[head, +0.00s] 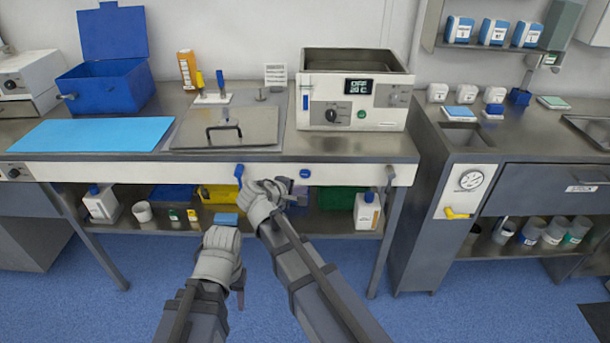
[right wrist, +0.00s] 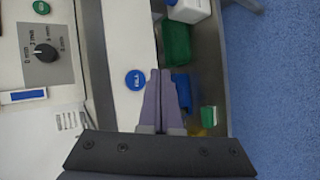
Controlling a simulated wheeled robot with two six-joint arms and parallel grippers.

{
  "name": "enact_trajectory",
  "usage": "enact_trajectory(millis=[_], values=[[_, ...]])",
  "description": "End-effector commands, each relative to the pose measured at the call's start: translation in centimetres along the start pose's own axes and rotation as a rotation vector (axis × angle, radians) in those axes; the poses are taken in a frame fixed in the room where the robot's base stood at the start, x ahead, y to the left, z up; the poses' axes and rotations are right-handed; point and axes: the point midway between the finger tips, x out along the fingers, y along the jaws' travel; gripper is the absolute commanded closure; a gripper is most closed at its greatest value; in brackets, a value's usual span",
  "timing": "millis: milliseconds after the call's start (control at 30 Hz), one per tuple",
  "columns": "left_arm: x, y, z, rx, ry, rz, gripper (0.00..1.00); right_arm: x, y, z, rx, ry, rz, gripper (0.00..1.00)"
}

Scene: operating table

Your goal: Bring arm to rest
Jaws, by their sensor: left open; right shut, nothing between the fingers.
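My right arm reaches up from the bottom centre of the head view. Its gripper (head: 286,188) is in front of the bench's white front panel. In the right wrist view the two fingers of this gripper (right wrist: 160,74) lie together, with nothing between them. A round blue button marked FILL (right wrist: 135,80) on the panel shows just left of the fingertips; whether they touch it cannot be told. My left gripper (head: 239,288) is lower and further left, over the blue floor in front of the bench. It is open and empty, partly hidden by its own wrist.
The steel bench carries a water bath (head: 356,118), a lidded basin (head: 228,127), a blue mat (head: 92,134) and a blue box (head: 108,88). Bottles and tubs stand on the shelf below. A grey cabinet (head: 437,235) stands at right. The floor (head: 90,315) in front is clear.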

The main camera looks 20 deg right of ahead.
Motion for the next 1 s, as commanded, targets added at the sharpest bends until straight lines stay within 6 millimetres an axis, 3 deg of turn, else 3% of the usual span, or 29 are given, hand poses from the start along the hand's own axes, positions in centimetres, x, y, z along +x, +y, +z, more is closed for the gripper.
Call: enact_trajectory(millis=[167, 633, 733, 800, 1000], values=[[0.0, 0.0, 0.0, 0.0, 0.0, 0.0, 0.5, -0.9, -0.7, 0.8, 0.0, 0.0, 0.0, 1.0], [0.0, 0.0, 0.0, 0.0, 0.0, 0.0, 0.5, -0.8, -1.0, 1.2, 0.018, -0.005, -0.02, 1.0], [0.0, 0.0, 0.0, 0.0, 0.0, 0.0, 0.5, -0.1, -2.9, 3.1, 0.101, -0.026, -0.116, 1.0], [0.0, 0.0, 0.0, 0.0, 0.0, 0.0, 0.5, 0.2, -5.1, 5.1, 0.202, -0.052, -0.233, 1.0], [0.0, 0.0, 0.0, 0.0, 0.0, 0.0, 0.5, -0.5, -10.7, 8.6, 0.453, -0.123, -0.534, 1.0]])
